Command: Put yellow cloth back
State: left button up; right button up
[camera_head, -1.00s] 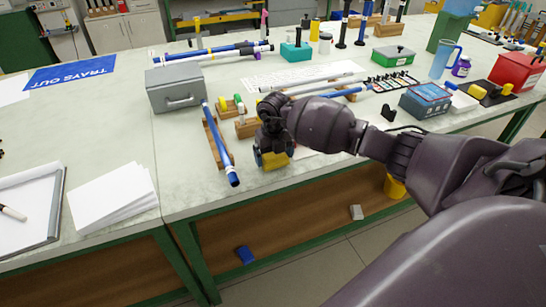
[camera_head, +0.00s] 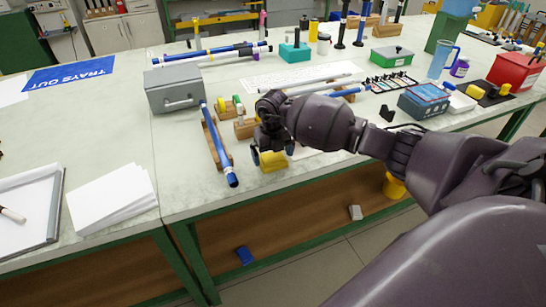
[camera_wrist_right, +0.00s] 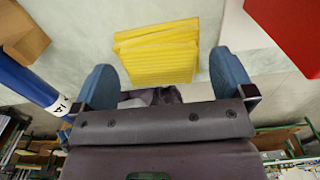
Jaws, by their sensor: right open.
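The yellow cloth (camera_head: 273,161) is a small folded, ribbed stack lying on the bench near its front edge. In the right wrist view the cloth (camera_wrist_right: 157,50) lies ahead of the fingers, roughly centred between them. My right gripper (camera_head: 271,155) is at the cloth, with one blue finger seen on each side. In the right wrist view my right gripper (camera_wrist_right: 165,82) is open, its blue fingers apart, and no contact with the cloth can be made out. The left gripper is in neither view.
A blue rod (camera_head: 220,150) lies on a wooden holder left of the gripper. A grey toolbox (camera_head: 174,91) stands behind it. White papers (camera_head: 112,197) lie on the left. A red object (camera_wrist_right: 290,30) is at the right of the wrist view. A blue box (camera_head: 425,101) stands farther right.

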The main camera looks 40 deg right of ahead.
aim_at(272, 157)
notch_tip(272, 157, up, 10)
jog(key=p, duration=0.1)
jog(key=s+a+f+m+t+y, duration=0.1)
jog(key=s+a+f+t+y, duration=0.1)
jog(key=s+a+y, duration=0.4)
jog(key=s+a+f+m+t+y, duration=0.2)
jog(key=a+y, duration=0.2)
jog(key=a, duration=0.5)
jog(key=s+a+f+m+t+y, duration=0.1)
jog(key=s+a+f+y, duration=0.25)
jog(key=a+y, duration=0.3)
jog(key=s+d+f+m+t+h, duration=0.2)
jog(key=s+d+f+m+h, duration=0.1)
jog(key=m, duration=0.6)
jog(key=s+d+f+m+t+h, duration=0.2)
jog(key=s+d+f+m+h, duration=0.2)
jog(key=s+f+m+h, duration=0.2)
jog(key=s+d+f+m+t+h, duration=0.2)
jog(key=s+d+f+m+h, duration=0.2)
jog(key=m, duration=0.9)
jog(key=s+h, duration=0.3)
jog(key=s, duration=0.2)
jog(key=shift+s+f+h, duration=0.15)
jog(key=shift+s+h, duration=0.15)
jog(key=shift+h, duration=0.05)
